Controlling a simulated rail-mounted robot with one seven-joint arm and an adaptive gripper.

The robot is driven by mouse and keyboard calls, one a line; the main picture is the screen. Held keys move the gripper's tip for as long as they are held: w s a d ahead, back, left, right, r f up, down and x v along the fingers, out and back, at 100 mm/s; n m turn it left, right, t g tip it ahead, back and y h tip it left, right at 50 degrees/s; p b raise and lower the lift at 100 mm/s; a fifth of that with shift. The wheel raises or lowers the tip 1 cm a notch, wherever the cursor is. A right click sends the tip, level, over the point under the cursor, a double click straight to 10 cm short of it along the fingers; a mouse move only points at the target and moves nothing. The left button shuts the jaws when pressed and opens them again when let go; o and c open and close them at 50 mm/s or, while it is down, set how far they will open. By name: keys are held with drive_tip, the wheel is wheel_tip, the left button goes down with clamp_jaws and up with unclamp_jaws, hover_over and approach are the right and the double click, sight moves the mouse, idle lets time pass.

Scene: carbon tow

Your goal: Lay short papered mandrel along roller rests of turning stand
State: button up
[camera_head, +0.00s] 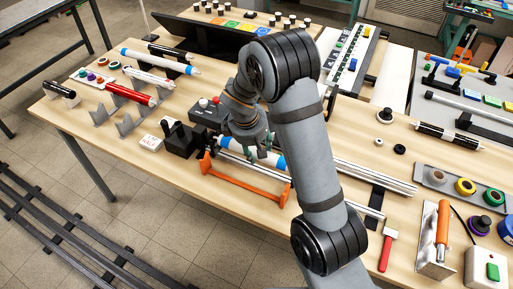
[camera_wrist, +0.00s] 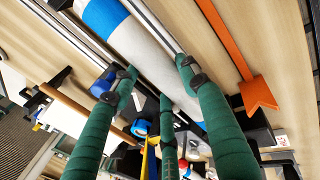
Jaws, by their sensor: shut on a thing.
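The short papered mandrel, white with blue ends, shows in the head view (camera_head: 268,156) partly behind my arm, and in the wrist view (camera_wrist: 150,50). My gripper (camera_head: 247,146) is shut on it; its green fingers (camera_wrist: 160,80) straddle the white paper in the wrist view. The turning stand has long silver rollers (camera_head: 370,177), a dark block (camera_head: 182,140) at its left and an orange bar frame (camera_head: 245,182) in front. The mandrel lies lengthwise along the rollers, with silver rods on both sides. I cannot tell whether it touches them.
A long white mandrel with blue ends (camera_head: 160,60) and a red mandrel (camera_head: 132,93) lie at the left near grey V supports. A control box (camera_head: 205,113) stands behind the stand.

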drive_tip(key=shift+f, duration=0.15)
drive_tip(key=o, duration=1.4)
drive_tip(key=v, duration=1.2)
